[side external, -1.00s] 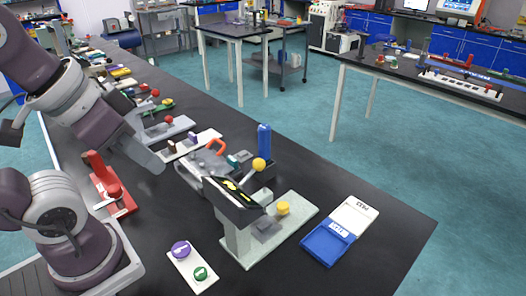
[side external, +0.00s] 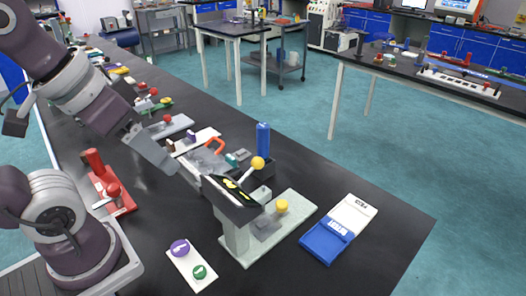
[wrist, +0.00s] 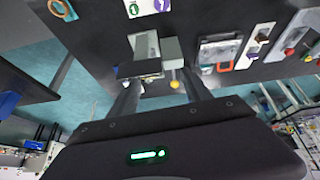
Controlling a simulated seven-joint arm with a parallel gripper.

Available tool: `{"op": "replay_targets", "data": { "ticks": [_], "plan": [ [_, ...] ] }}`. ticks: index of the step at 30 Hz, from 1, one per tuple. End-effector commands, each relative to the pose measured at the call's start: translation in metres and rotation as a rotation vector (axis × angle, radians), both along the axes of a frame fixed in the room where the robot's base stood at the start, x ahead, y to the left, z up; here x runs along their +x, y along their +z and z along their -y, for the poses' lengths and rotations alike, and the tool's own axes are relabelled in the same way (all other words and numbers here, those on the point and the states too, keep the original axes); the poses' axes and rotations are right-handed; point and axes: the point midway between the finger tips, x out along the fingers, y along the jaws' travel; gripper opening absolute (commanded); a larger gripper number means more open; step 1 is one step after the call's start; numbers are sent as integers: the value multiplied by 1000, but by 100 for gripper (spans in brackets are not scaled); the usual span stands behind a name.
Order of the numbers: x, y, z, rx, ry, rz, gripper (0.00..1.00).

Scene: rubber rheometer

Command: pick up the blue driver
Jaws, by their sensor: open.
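The blue driver (side external: 263,138) is an upright blue cylinder in the side view, standing in a dark holder (side external: 262,168) just behind the rheometer. I cannot make it out in the wrist view.
The rheometer (side external: 238,236), with a yellow-knobbed lever (side external: 258,163), stands in front of the driver. A grey tray with an orange handle (side external: 216,144) lies left of it. A red press (side external: 104,182) and blue-white case (side external: 328,240) are nearby. The right bench end is clear.

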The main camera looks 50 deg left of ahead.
Motion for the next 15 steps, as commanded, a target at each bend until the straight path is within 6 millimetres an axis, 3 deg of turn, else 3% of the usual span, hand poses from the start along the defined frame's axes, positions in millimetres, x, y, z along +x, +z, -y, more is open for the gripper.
{"op": "replay_targets", "data": {
  "ticks": [2, 4, 7, 10, 12, 15],
  "plan": [
    [32, 14, -5, -75, 142, -49, 57],
    [77, 25, -14, -167, 347, -108, 57],
    [149, 23, -36, -280, 679, -189, 57],
    [218, -4, -64, -355, 1016, -253, 57],
    [259, -34, -84, -385, 1240, -284, 57],
    [300, -80, -109, -400, 1503, -304, 57]
  ]
}}
